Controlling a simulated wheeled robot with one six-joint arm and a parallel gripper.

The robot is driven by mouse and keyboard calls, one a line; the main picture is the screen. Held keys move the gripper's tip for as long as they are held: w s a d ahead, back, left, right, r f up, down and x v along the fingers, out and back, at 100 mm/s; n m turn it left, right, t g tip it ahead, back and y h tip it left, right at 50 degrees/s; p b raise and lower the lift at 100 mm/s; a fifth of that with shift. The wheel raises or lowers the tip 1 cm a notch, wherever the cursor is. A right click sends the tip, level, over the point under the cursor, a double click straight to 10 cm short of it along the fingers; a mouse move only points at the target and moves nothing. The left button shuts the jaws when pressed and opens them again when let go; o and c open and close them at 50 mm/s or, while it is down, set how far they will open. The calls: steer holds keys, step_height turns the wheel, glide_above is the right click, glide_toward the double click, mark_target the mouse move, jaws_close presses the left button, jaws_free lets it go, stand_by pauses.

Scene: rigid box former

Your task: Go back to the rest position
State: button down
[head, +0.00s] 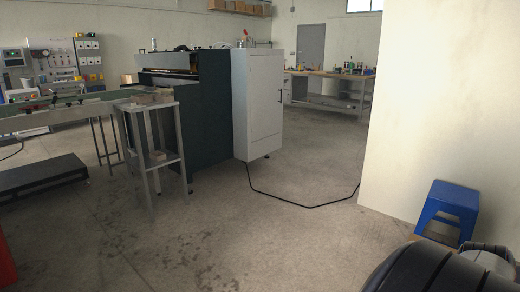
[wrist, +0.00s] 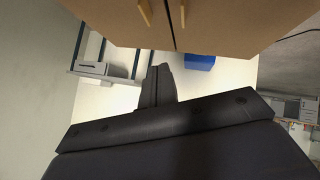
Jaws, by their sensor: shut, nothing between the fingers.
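My gripper (wrist: 156,88) shows in the wrist view as dark fingers closed together past a dark bar with bolts. It is shut and holds nothing. In the head view only a dark rounded part of my arm (head: 435,272) shows at the lower right corner; the fingers cannot be made out there. The box former (head: 212,105), a dark green machine with a tall white cabinet (head: 262,100), stands in the middle distance, well apart from my arm.
A blue stool (head: 450,207) stands by the pale wall (head: 430,110), close to my arm. A small metal table (head: 150,104) and a conveyor (head: 60,113) stand left. A black cable (head: 300,205) crosses the floor. A brown surface (wrist: 230,20) fills the wrist view's top. The central floor is otherwise clear.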

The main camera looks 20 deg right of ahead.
steer(key=d+f+b, duration=0.1)
steer(key=w+d+f, duration=0.1)
steer(key=f, duration=0.1)
steer(key=w+d+f+b, duration=0.1)
steer(key=d+f, duration=0.1)
steer(key=shift+w+f+b, duration=0.1)
steer(key=shift+f+b, duration=0.05)
steer(key=shift+b, duration=0.15)
steer(key=shift+d+f+b, duration=0.2)
steer(key=shift+f+b, duration=0.5)
steer(key=shift+f, duration=0.45)
steer(key=shift+f+b, duration=0.5)
steer(key=shift+f, duration=0.45)
